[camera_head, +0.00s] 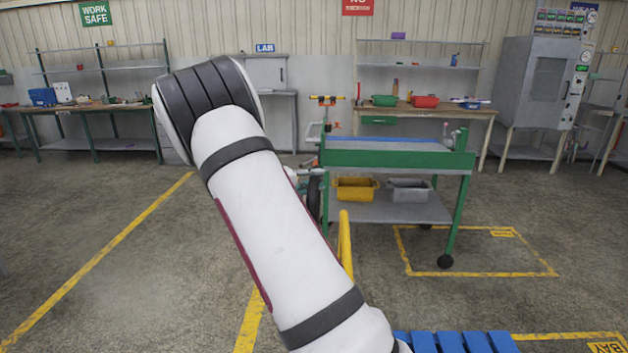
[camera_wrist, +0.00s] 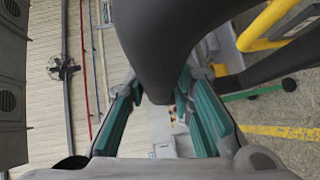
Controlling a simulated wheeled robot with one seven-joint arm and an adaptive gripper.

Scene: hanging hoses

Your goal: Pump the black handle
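In the wrist view a thick smooth black part (camera_wrist: 165,40), which looks like the black handle, fills the top middle and narrows down between my fingers. My gripper (camera_wrist: 160,95) shows its two teal-padded fingers apart, one on each side of the black part's lower end. The black part covers the space between the fingertips, so I cannot tell whether they press on it. A second black bar (camera_wrist: 275,70) runs off to the right. In the head view my white arm hides my gripper and the handle.
A yellow bar (camera_head: 345,245) stands beside my arm; a yellow frame (camera_wrist: 268,25) shows in the wrist view. Blue slats (camera_head: 455,342) lie at the bottom. A green cart (camera_head: 395,158) with bins stands ahead. Workbenches line the wall. The floor at left is clear.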

